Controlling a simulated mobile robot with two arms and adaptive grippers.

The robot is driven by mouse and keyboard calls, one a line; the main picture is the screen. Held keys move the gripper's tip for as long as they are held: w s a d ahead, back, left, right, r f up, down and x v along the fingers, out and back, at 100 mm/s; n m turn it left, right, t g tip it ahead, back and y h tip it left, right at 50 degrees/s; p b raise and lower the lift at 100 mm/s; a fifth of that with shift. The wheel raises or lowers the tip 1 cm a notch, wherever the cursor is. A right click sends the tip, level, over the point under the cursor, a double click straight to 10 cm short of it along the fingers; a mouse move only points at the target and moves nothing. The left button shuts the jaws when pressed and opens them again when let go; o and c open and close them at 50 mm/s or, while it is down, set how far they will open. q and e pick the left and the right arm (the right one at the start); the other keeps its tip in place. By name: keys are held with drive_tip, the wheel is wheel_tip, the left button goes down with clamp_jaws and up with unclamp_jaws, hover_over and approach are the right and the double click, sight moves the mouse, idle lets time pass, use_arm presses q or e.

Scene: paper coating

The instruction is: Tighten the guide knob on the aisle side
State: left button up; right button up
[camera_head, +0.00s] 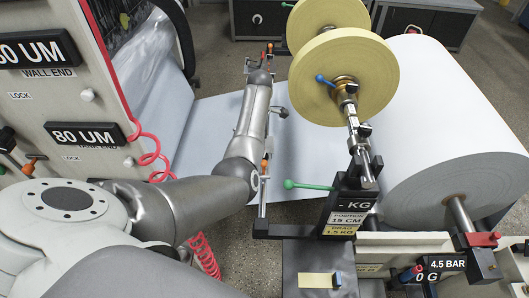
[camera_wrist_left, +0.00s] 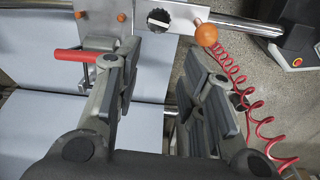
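My left arm reaches away from me over the white web in the head view. Its gripper (camera_wrist_left: 167,72) is open in the left wrist view, with nothing between the fingers. Beyond the fingertips is a metal bracket with a black knob (camera_wrist_left: 158,18) bearing a white mark, and an orange ball knob (camera_wrist_left: 207,35) to its right. A red handle (camera_wrist_left: 75,55) lies beside the left finger. In the head view an orange knob (camera_head: 264,166) stands on the near end of the bar. I cannot tell which knob is the guide knob. My right gripper is not in view.
A large white roll (camera_head: 440,115) fills the right. Yellow discs (camera_head: 345,78) sit on a shaft near a blue-knobbed lever (camera_head: 322,79). A green-knobbed lever (camera_head: 292,184) is nearer. A red coiled hose (camera_wrist_left: 245,95) hangs right of my gripper.

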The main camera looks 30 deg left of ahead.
sight(264, 158)
use_arm(q)
drive_tip(key=shift+n+h, duration=0.3)
drive_tip(key=shift+n, duration=0.2)
drive_tip(key=f, duration=0.3)
drive_tip(key=w+f+b, duration=0.1)
drive_tip(key=f, duration=0.2)
drive_tip(key=d+f+b, duration=0.1)
drive_tip(key=f, duration=0.2)
drive_tip(key=shift+w+d+f, duration=0.1)
drive_tip(key=shift+w, duration=0.25)
drive_tip(key=c, duration=0.8)
drive_tip(key=shift+o, duration=0.2)
